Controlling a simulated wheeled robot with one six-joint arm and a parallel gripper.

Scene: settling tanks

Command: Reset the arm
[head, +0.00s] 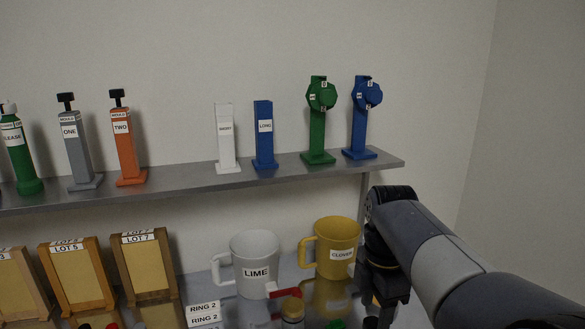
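My arm comes in from the lower right of the head view, and its end hangs downward beside the yellow mug. My gripper (385,291) is dark and points down at the right, in front of the metal surface. Its fingertips are not clear, so I cannot see whether it is open or shut, or whether anything is between the fingers. The yellow mug (338,234) labelled CLOVER stands just left of it. A white mug (254,254) labelled LIME stands farther left.
A grey shelf (200,184) above holds a green bottle (20,160), grey (74,150) and orange (125,150) stands, white (225,140) and blue (264,140) posts, and green (317,130) and blue (358,130) dial stands. Wooden frames (122,272) lean at lower left. Small items crowd the front edge.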

